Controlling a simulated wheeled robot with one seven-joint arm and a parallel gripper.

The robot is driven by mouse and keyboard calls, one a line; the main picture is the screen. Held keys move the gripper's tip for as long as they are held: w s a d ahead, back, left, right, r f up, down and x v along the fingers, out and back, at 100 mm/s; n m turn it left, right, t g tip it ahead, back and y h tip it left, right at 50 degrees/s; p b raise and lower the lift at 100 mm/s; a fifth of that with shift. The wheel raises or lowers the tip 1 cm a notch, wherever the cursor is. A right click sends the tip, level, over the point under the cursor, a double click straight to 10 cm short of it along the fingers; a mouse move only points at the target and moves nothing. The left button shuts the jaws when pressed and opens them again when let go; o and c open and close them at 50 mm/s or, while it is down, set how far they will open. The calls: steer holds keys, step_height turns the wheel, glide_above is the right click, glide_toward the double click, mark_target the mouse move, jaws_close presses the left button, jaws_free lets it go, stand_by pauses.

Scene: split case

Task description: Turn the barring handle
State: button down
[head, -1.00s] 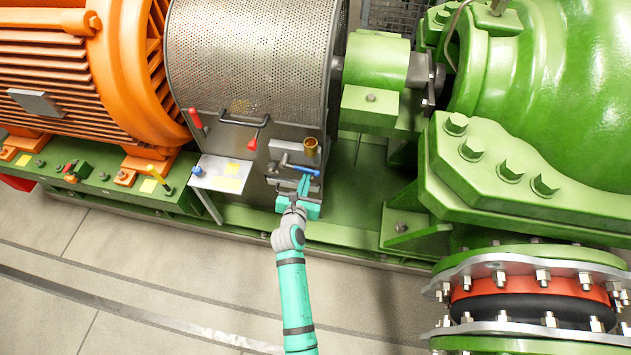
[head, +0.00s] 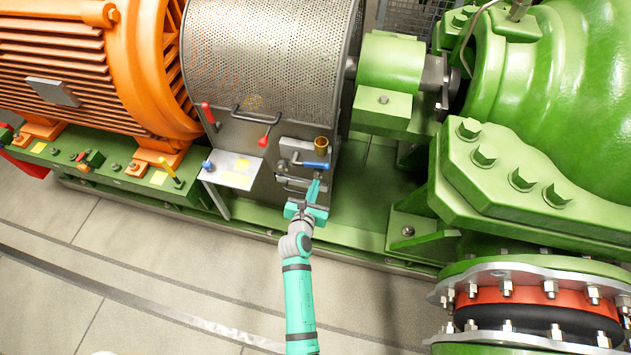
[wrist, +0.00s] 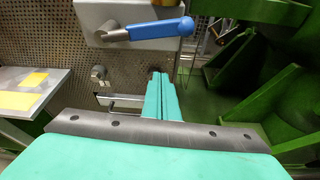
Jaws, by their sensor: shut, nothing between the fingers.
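A lever with a blue grip (head: 316,165) sits on a grey plate on the front of the perforated guard, below a brass cup (head: 321,145). It lies nearly level and also shows at the top of the wrist view (wrist: 155,29). I take it to be the barring handle; no label shows. My gripper (head: 315,184) is just below the blue grip. Its teal fingers are shut together and empty in the wrist view (wrist: 160,90). They look apart from the lever. A metal bar (wrist: 122,100) runs behind the fingers, partly hidden by them.
A small shelf (head: 242,180) with yellow labels stands left of my gripper. A red lever (head: 208,113) and a red-knobbed lever (head: 264,140) are on the guard (head: 265,50). The green base frame (head: 350,235) runs below. Clear floor lies in front.

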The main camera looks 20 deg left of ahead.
steer(key=v, duration=0.7)
steer(key=m, duration=1.3)
glide_toward(313, 166)
steer(key=s+f, duration=0.2)
step_height(313, 166, up, 8)
steer(key=m+t+h, duration=0.1)
steer(key=m, duration=1.9)
steer(key=shift+m, duration=0.3)
steer(key=x, duration=0.3)
steer(key=f+x, duration=0.1)
steer(key=x, duration=0.6)
steer(key=shift+s+a+f, duration=0.15)
steer(key=shift+a+f, duration=0.1)
steer(key=shift+f, duration=0.1)
steer(key=shift+d+f, duration=0.2)
steer(key=shift+f, duration=0.8)
